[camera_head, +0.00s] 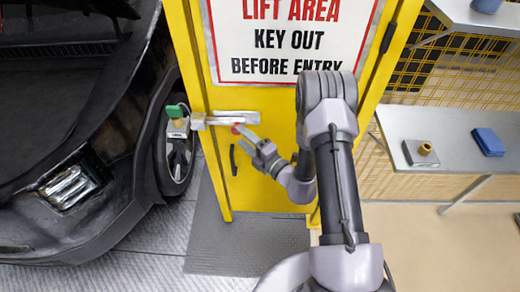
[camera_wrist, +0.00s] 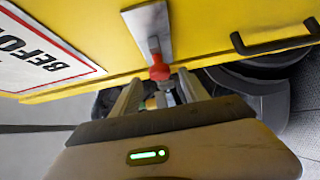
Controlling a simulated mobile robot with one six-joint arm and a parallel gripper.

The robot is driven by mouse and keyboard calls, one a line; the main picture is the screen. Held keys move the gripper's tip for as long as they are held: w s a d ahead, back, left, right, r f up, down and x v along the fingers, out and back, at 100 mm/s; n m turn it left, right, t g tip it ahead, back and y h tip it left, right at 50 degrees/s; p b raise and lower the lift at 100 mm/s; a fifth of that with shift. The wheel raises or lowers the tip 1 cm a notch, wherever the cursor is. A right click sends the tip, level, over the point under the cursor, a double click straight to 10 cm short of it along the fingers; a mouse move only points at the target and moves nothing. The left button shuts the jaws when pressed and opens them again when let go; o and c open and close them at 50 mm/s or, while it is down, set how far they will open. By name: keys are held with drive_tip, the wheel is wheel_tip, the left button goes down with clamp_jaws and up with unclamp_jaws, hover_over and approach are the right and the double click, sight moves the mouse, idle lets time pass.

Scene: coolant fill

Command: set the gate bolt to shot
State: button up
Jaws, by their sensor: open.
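The yellow gate (camera_head: 270,160) fills the middle of the head view. A silver bolt (camera_head: 222,118) lies across it, with a red knob (camera_head: 236,129) hanging from its lower side. The bolt's left end reaches the left post. My gripper (camera_head: 243,135) is open at the knob, reaching in from the lower right. In the wrist view the red knob (camera_wrist: 159,70) shows at the gap between the fingertips (camera_wrist: 158,82), with the bolt plate (camera_wrist: 148,32) beyond. Whether the fingers touch the knob cannot be told.
A lock box with a green key (camera_head: 177,118) sits left of the bolt. A dark handle (camera_head: 233,160) is below it. A car (camera_head: 80,130) stands at the left. A grey bench (camera_head: 450,140) at the right holds a blue box (camera_head: 488,142) and a block with a yellow-brown top (camera_head: 421,152).

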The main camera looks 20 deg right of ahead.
drive_tip(key=v, duration=0.9)
drive_tip(key=shift+s, duration=0.35)
drive_tip(key=shift+d, duration=0.15)
drive_tip(key=s+a+r+n+g+y+b, duration=0.1)
drive_tip(key=a+r+n+g+y, duration=0.3)
drive_tip(key=a+r+n+y, duration=0.3)
drive_tip(key=s+a+r+n+g+b, duration=0.2)
drive_tip(key=s+a+r+n+g, duration=0.65)
drive_tip(key=n, duration=0.85)
drive_tip(key=s+d+f+n+g+h+b, duration=0.2)
drive_tip(key=s+d+n+g+h+b, duration=0.15)
drive_tip(key=s+n+h, duration=0.8)
drive_tip(key=d+r+n+t+h, duration=0.1)
drive_tip(key=d+r+n+t, duration=0.2)
drive_tip(key=n, duration=0.6)
drive_tip(key=d+t, duration=0.2)
drive_tip(key=d, duration=0.1)
drive_tip(key=shift+s+d+r+t+h+b, duration=0.3)
drive_tip(key=shift+t+h+b, duration=0.05)
drive_tip(key=shift+t, duration=0.05)
